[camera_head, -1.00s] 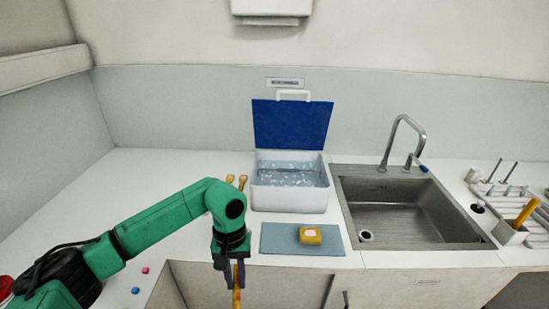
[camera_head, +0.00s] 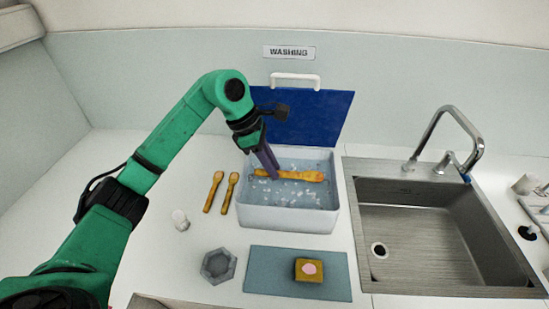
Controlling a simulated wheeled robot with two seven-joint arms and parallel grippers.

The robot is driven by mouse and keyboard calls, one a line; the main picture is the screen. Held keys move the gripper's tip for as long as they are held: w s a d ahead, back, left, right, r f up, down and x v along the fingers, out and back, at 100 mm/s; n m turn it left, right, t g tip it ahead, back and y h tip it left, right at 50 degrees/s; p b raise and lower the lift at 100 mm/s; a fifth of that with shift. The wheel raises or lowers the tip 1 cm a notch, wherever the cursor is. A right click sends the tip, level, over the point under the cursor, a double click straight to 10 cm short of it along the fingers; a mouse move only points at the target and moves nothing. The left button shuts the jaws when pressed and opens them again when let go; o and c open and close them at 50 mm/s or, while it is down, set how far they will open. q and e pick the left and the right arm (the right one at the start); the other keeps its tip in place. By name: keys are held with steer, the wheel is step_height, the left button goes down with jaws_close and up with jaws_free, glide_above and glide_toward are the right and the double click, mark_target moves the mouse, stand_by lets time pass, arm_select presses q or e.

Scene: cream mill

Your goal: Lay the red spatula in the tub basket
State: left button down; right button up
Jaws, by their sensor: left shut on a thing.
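A spatula (camera_head: 304,176) shows orange-yellow rather than red. It lies level across the opening of the white tub (camera_head: 288,219), which has bubbly water in it. My left gripper (camera_head: 270,174) reaches down from the upper left and is shut on the spatula near its left end. I cannot tell whether the spatula touches the water or a basket. A basket inside the tub is not clearly distinguishable. My right gripper is not in view.
The tub's blue lid (camera_head: 312,120) stands open behind it. Two wooden utensils (camera_head: 214,191) (camera_head: 230,193) lie left of the tub. A grey hexagonal dish (camera_head: 218,265) and a blue mat (camera_head: 270,272) with a yellow sponge (camera_head: 309,270) are in front. The sink (camera_head: 430,225) is right.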

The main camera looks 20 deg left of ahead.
arm_select(q)
steer(key=f+b, duration=0.8)
steer(key=f, duration=0.4)
steer(key=shift+w+f+b, duration=0.1)
steer(key=shift+w+b, duration=0.1)
steer(key=shift+b, duration=0.15)
steer(key=shift+f+b, duration=0.35)
steer(key=shift+f, duration=0.1)
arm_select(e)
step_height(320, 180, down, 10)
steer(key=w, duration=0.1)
arm_select(q)
steer(key=shift+f, duration=0.1)
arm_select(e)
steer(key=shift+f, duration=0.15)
arm_select(q)
steer(key=shift+f+b, duration=0.65)
steer(key=shift+b, duration=0.15)
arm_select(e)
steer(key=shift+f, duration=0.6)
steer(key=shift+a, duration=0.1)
